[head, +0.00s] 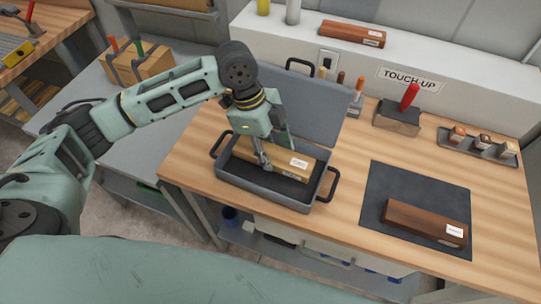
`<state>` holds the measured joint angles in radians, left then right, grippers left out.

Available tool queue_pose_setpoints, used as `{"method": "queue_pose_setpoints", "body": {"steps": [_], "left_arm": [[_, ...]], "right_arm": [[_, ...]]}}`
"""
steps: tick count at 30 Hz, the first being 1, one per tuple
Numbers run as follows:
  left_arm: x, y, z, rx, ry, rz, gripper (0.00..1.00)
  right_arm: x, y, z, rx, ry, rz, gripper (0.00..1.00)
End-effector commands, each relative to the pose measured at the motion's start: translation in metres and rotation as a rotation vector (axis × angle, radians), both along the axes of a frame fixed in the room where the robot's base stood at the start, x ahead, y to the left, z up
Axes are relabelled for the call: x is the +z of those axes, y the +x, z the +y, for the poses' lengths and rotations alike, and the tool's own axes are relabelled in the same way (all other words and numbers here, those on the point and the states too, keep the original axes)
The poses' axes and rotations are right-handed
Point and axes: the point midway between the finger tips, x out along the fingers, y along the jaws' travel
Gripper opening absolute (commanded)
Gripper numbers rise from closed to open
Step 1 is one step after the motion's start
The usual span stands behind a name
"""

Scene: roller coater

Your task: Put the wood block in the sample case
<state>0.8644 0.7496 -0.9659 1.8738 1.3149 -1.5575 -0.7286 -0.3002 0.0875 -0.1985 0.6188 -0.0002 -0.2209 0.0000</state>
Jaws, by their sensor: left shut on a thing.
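The sample case (262,186) is a dark grey open case with side handles on the wooden bench. Its lid (310,103) stands open behind it. My left gripper (264,165) points down into the case and is shut on a light wood block (292,164) with a white label. The block lies lengthwise within the case's walls. I cannot tell whether it touches the case floor. A darker brown wood block (425,223) with a white label lies on the dark mat at the right. My right gripper does not show.
The dark mat (385,185) lies right of the case. A holder with a red-handled tool (397,118) and a tray of small jars (476,144) stand behind it. Another reddish block (352,34) rests on the white ledge. Bare bench separates case and mat.

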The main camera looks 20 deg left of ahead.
Motion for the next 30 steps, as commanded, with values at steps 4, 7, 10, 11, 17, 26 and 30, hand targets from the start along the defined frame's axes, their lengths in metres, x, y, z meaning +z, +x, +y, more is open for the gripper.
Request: {"method": "queue_pose_setpoints", "body": {"steps": [4, 7, 10, 11, 17, 26, 30], "left_arm": [[-0.013, -0.001, 0.002, 0.002, 0.000, 0.003, 0.12], [-0.028, -0.001, 0.002, 0.001, 0.000, 0.003, 0.12], [-0.038, -0.001, 0.002, 0.000, 0.000, 0.000, 0.12], [-0.040, -0.001, 0.002, -0.001, 0.000, 0.000, 0.12], [-0.041, 0.000, 0.002, -0.001, 0.000, -0.001, 0.12], [-0.044, -0.001, 0.002, 0.000, 0.001, 0.000, 0.56], [-0.044, 0.000, 0.002, 0.000, 0.001, 0.000, 0.64]], "right_arm": [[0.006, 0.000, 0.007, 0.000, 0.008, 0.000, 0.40], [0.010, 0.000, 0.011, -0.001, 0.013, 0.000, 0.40], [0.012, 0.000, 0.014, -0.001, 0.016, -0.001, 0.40], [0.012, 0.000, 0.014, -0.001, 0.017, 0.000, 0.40], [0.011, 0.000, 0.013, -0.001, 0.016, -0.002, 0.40], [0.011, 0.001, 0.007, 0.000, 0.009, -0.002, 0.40], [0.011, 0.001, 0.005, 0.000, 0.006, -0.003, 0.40]]}}
